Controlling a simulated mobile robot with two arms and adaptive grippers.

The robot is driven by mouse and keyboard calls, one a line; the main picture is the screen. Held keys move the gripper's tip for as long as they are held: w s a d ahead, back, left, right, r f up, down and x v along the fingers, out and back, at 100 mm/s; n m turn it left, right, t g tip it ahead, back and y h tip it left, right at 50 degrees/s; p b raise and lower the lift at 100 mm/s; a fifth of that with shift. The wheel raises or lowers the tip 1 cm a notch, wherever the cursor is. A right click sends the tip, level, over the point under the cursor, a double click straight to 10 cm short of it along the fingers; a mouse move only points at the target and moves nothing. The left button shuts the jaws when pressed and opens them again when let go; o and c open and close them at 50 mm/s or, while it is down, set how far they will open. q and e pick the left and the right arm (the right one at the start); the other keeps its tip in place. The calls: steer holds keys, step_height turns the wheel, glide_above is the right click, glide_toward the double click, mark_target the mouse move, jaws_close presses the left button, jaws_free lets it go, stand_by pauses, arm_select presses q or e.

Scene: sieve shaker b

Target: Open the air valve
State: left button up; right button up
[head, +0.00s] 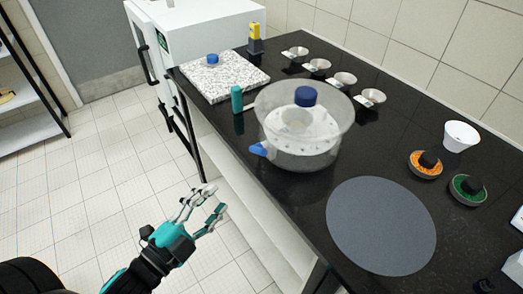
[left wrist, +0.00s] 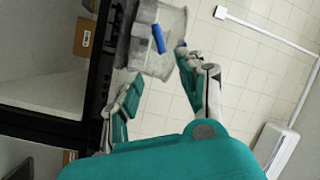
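A clear round vessel (head: 300,150) with a dark blue knob (head: 305,96) stands near the front edge of the black bench. A blue valve handle (head: 259,149) sticks out low on its left side, toward the bench edge. My left gripper (head: 217,198) is open and empty, off the front of the bench, below and left of the valve and apart from it. In the left wrist view, the open fingers (left wrist: 157,64) point toward the clear vessel (left wrist: 170,22) and a blue piece (left wrist: 158,38), which looks like the valve handle.
A grey round mat (head: 381,226) lies right of the vessel on the bench (head: 300,205). A teal cylinder (head: 237,99) and a speckled slab (head: 225,76) are to its left. Several small metal pans (head: 343,80) line the back. Floor left of the bench is clear.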

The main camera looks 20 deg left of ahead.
arm_select(q)
steer(key=p, duration=0.1)
glide_toward(257, 153)
steer(key=p+x, duration=0.2)
steer(key=x, duration=0.6)
steer(key=shift+w+d, duration=0.1)
steer(key=shift+w, duration=0.2)
steer(key=shift+w+d+f, duration=0.1)
steer(key=shift+w+d, duration=0.1)
steer(key=shift+w, duration=0.4)
arm_select(e)
step_height(257, 153, up, 4)
steer(key=shift+a+f, duration=0.1)
steer(key=shift+f, duration=0.1)
arm_select(q)
steer(key=shift+c, duration=0.5)
jaws_close()
arm_select(e)
steer(key=shift+s+d, duration=0.1)
steer(key=shift+d, duration=0.2)
